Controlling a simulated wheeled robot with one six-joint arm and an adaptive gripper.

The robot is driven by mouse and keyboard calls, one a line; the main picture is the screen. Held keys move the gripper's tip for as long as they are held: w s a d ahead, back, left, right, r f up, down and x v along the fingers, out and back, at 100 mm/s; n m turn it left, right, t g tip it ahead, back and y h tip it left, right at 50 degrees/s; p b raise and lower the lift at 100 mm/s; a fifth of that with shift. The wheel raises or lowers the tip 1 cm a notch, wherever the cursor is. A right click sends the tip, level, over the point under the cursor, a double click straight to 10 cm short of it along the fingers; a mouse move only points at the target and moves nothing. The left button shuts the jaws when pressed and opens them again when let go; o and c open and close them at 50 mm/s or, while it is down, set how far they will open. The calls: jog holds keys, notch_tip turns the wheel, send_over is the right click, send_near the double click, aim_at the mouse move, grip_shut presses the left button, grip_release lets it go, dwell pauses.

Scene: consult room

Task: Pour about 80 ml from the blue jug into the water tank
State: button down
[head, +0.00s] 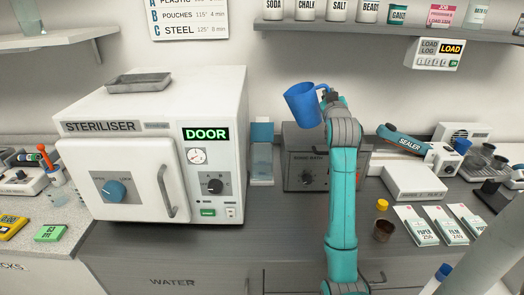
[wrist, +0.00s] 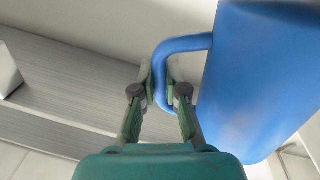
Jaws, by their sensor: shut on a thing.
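The blue jug (head: 303,106) is held up in the air, tilted, with its mouth toward the upper left. My gripper (head: 331,98) is shut on its handle. In the wrist view the two fingers of my gripper (wrist: 160,92) close around the handle, and the jug body (wrist: 262,80) fills the right side. A clear container with a blue top (head: 262,158), which looks like the water tank, stands between the steriliser and a dark grey box. It is below and to the left of the jug. Its water level and any liquid in the jug cannot be made out.
The white steriliser (head: 150,150) stands at left, its door closed, with a metal tray (head: 139,82) on top. The dark grey box (head: 300,170) is behind my arm. A sealer (head: 410,140), pouches (head: 443,224) and a small brown pot (head: 384,230) are at right. A shelf hangs above.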

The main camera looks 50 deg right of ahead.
jog(key=shift+s+d+f+m+y, duration=0.15)
jog(key=shift+s+d+m, duration=0.35)
jog(key=shift+m, duration=0.55)
jog(key=shift+s+d+f+m+y, duration=0.15)
jog(key=shift+s+d+m, duration=0.25)
jog(key=shift+m, duration=0.65)
